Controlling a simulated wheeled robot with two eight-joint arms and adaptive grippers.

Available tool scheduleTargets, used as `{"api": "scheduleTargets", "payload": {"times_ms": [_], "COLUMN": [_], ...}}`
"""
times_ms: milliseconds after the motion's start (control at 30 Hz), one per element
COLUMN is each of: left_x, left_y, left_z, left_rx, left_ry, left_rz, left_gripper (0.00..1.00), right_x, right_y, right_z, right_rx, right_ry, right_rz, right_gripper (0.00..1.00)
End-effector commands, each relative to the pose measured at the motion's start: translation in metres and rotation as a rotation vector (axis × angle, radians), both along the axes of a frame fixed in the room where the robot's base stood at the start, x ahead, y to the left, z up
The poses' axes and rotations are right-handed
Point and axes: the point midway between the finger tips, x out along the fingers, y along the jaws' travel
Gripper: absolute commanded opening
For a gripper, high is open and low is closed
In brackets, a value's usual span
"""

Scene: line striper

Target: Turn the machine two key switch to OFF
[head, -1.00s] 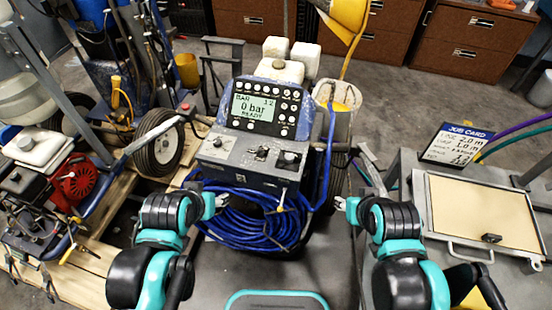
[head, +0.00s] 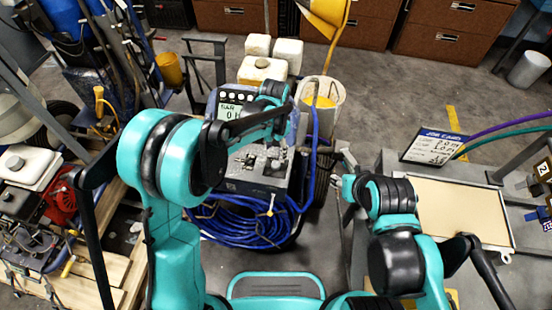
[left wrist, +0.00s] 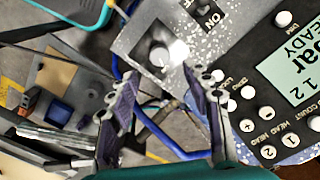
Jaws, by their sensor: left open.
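The striping machine's sloped grey control panel (head: 262,172) stands in the middle of the head view, partly hidden by my left arm. In the left wrist view the panel shows a switch marked ON and OFF (left wrist: 209,14) at the top; its lever position is unclear. A round silver knob (left wrist: 160,56) sits below and left of it. My left gripper (left wrist: 160,72) is open, its fingertips on either side of the knob in that view; contact cannot be told. My right gripper (head: 341,180) is right of the machine, away from the panel; its opening is unclear.
The black display console (left wrist: 285,85) reads READY and lies close to my left fingers. A blue hose coil (head: 235,222) hangs below the panel. A job card (head: 434,147) and a framed board (head: 460,215) are on the right bench. A red engine (head: 62,198) stands at left.

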Motion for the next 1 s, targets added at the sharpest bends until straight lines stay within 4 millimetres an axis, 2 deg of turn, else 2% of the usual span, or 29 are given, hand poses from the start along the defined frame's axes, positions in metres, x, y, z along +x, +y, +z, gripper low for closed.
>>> {"api": "scheduleTargets", "payload": {"times_ms": [500,633,900,933,1000], "left_x": [0.002,0.002,0.002,0.002,0.002], "left_y": [-0.003,-0.003,-0.003,-0.003,-0.003], "left_z": [-0.074,-0.081,-0.082,-0.082,-0.082], "left_rx": [0.003,0.003,0.003,0.003,0.003], "left_ry": [0.008,0.008,0.008,0.008,0.008], "left_rz": [-0.011,-0.011,-0.011,-0.011,-0.011], "left_gripper": [0.49,0.49,0.49,0.44,0.26], "right_x": [0.0,0.0,0.0,0.0,0.0], "right_y": [0.0,0.0,0.0,0.0,0.0], "right_z": [-0.025,-0.027,-0.026,-0.026,-0.026], "right_rx": [0.0,0.0,0.0,0.0,0.0], "right_ry": [0.0,0.0,0.0,0.0,0.0], "right_rz": [0.0,0.0,0.0,0.0,0.0], "right_gripper": [0.4,0.4,0.4,0.4,0.4]}}
